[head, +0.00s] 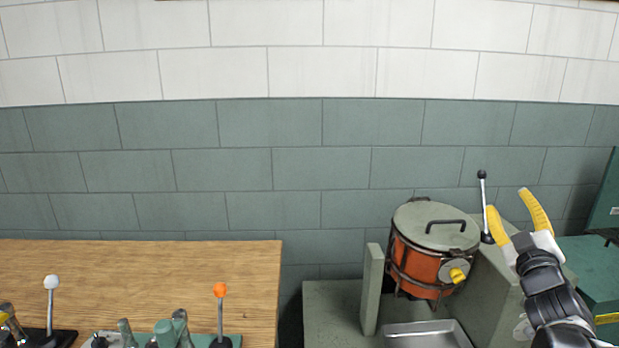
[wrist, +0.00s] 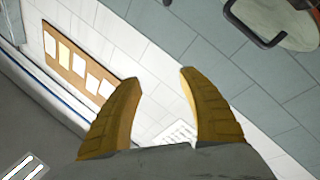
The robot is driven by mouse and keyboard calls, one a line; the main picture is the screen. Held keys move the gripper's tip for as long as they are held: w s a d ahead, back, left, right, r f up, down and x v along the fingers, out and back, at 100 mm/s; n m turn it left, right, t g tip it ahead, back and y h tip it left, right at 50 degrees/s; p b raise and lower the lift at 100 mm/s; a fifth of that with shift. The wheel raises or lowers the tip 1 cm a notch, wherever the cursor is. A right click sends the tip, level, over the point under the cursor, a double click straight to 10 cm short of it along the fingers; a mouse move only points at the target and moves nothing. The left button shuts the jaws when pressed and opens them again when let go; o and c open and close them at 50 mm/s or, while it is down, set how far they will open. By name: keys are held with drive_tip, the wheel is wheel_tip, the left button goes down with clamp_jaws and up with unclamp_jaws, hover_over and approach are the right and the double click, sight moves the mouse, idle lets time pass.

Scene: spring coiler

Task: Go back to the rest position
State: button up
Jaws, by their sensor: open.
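My gripper (head: 509,211) is at the right in the head view, with its two yellow fingers pointing up and spread apart. It also shows in the wrist view (wrist: 160,78), where the fingers are apart with nothing between them. In the head view it appears just right of the orange drum (head: 408,262) and of a black-knobbed lever (head: 483,200). I cannot tell how far it is from the lever in depth.
The drum has a grey-green lid (head: 415,228) and sits between grey-green uprights above a metal tray (head: 428,335). A wooden table (head: 130,275) at the left carries a white-knobbed lever (head: 50,290) and an orange-knobbed lever (head: 220,300). A green machine (head: 590,270) stands at the far right.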

drive_tip(key=s+a+f+m+g+y, duration=0.2)
drive_tip(key=s+a+f+g, duration=0.4)
drive_tip(key=s+a+f, duration=0.3)
drive_tip(key=s+a+f+m+g+y, duration=0.2)
drive_tip(key=s+a+f+g, duration=0.5)
drive_tip(key=s+a, duration=0.8)
wheel_tip(320, 180, down, 3)
drive_tip(key=shift+s+f+m+y, duration=0.15)
drive_tip(key=shift+m+y, duration=0.25)
drive_tip(key=shift+m, duration=0.5)
